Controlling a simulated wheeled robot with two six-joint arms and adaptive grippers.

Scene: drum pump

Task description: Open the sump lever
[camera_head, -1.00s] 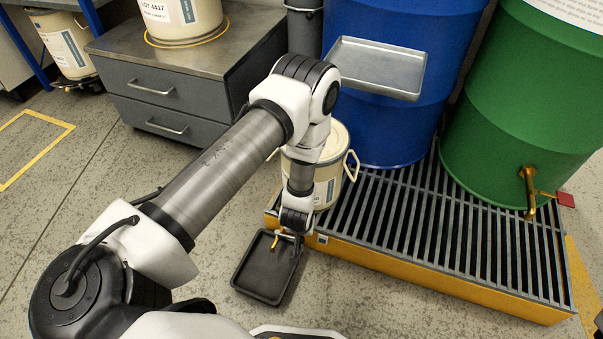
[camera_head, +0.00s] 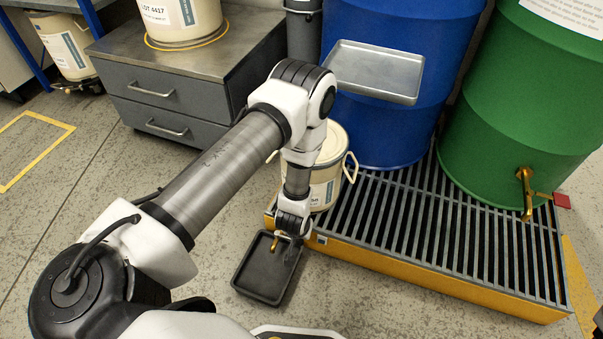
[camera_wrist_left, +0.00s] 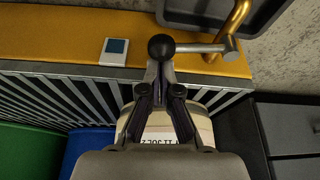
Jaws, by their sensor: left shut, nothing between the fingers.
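The sump lever (camera_wrist_left: 198,48) shows in the left wrist view as a pale metal rod with a black ball knob (camera_wrist_left: 161,47). Its other end joins a brass pipe (camera_wrist_left: 238,24) at the yellow sump edge. My left gripper (camera_wrist_left: 160,72) is shut and empty, its fingertips right at the knob; whether they touch it I cannot tell. In the head view my left gripper (camera_head: 291,237) is small and points down by the front left corner of the sump, beside the brass outlet (camera_head: 275,242). It hides most of the lever there. My right gripper is not in view.
The yellow sump (camera_head: 430,273) has a slatted grate with a blue drum (camera_head: 375,135), a green drum (camera_head: 510,110) and a cream pail (camera_head: 326,185). A black tray (camera_head: 262,285) lies on the floor under the outlet. Grey drawers (camera_head: 175,95) stand behind.

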